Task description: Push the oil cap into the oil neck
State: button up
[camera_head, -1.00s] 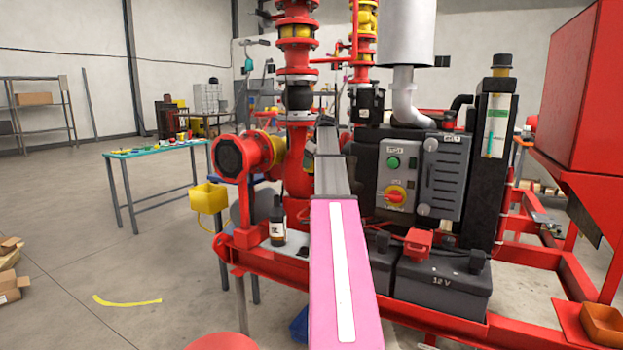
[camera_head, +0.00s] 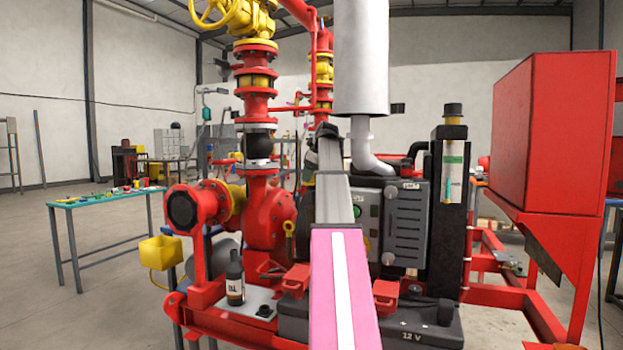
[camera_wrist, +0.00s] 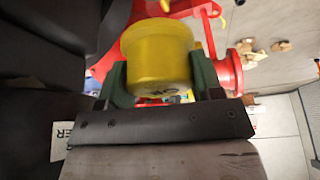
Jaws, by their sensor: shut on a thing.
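The yellow round cap (camera_wrist: 157,55), which I take to be the oil cap, fills the upper middle of the wrist view. Small dark marks show on its near lower edge. My gripper (camera_wrist: 160,82) has its green fingers on both sides of the cap and is shut on it. In the head view my pink and grey arm reaches forward to the engine, and the gripper and cap cannot be made out there. The oil neck cannot be made out in either view, so I cannot tell how far the cap is from it.
The dark engine block with its control panel (camera_head: 403,223) stands just right of my arm. The silver exhaust (camera_head: 361,60) rises above it. A dark oil bottle (camera_head: 235,277) stands on the skid at left. Dark machine surfaces crowd the wrist view's left side. Floor is open at far left.

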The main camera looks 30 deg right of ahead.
aim_at(312, 188)
jog(key=shift+f, duration=2.5)
jog(key=shift+f, duration=1.7)
jog(key=o, duration=1.1)
jog(key=v, duration=0.7)
jog(key=shift+s+r, duration=0.1)
jog(key=shift+r, duration=0.15)
